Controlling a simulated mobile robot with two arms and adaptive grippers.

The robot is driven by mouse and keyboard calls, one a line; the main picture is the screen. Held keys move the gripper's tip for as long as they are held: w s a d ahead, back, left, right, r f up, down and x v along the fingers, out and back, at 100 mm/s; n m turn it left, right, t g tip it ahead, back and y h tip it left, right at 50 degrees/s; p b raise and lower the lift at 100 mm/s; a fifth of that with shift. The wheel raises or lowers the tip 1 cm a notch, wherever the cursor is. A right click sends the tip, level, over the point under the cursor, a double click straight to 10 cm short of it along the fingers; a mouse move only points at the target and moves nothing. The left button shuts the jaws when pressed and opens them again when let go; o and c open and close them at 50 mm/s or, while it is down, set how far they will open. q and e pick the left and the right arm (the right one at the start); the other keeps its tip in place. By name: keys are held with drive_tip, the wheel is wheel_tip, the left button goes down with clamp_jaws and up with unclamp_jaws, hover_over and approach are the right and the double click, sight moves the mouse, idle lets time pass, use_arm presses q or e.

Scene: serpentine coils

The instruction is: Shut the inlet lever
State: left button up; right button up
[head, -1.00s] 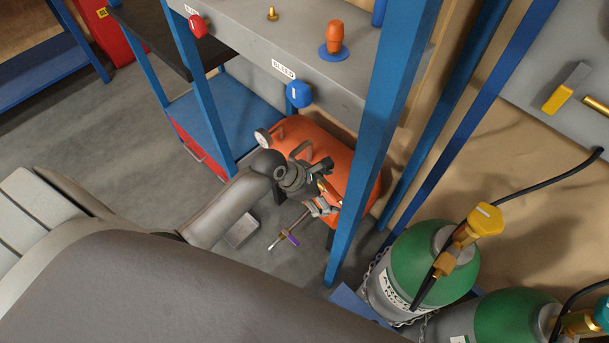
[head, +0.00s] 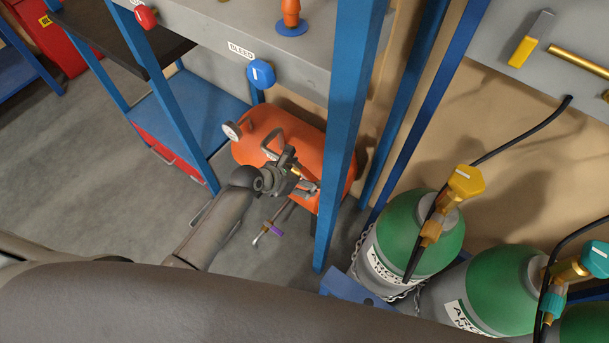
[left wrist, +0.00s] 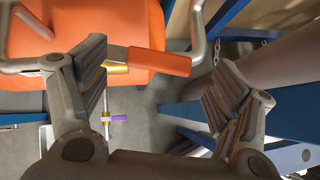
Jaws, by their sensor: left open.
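No label reading "inlet" is legible. The purple grip also shows in the head view (head: 275,229). My left gripper (left wrist: 158,82) is open, its fingers spread to either side of the orange grip; contact cannot be told. My right gripper is out of view.
The orange tank (head: 250,152) with a gauge (head: 231,131) stands beneath the grey bench. A blue post (head: 345,140) rises close to my gripper. Chained green-topped cylinders (head: 405,250) stand at right. A blue bleed knob (head: 261,74) is above. Open floor lies left.

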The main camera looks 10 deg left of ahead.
use_arm(q)
drive_tip(key=shift+x, duration=0.75)
drive_tip(key=shift+s, duration=0.15)
drive_tip(key=c, duration=1.5)
